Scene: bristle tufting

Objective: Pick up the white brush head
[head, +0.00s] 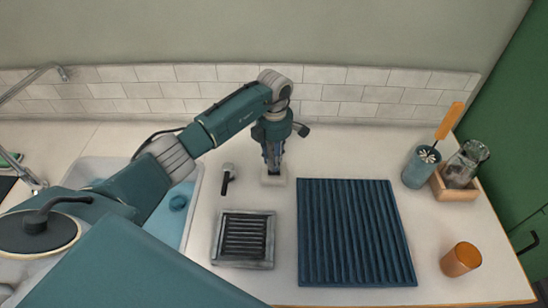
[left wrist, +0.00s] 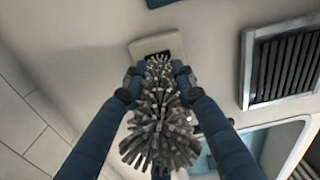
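The brush head (left wrist: 160,130), with a thick mass of grey-white bristles, stands between the fingers of my left gripper (left wrist: 158,78) in the left wrist view. Its bristles spread toward the camera, and its lower end reaches a pale block (left wrist: 172,43) with a dark top. In the head view my left gripper (head: 272,160) points down just above this pale block (head: 273,181), and the fingers mostly hide the brush head. The fingertips lie on either side of its lower part; whether they press on it cannot be told. My right gripper is not in view.
Left of the block lie a small white-topped tool (head: 228,171) and the sink (head: 196,208). In front are a grey slotted tray (head: 217,240) and a blue ribbed mat (head: 350,230). A blue cup (head: 415,172), wooden box (head: 456,195) and orange cup (head: 461,260) stand right.

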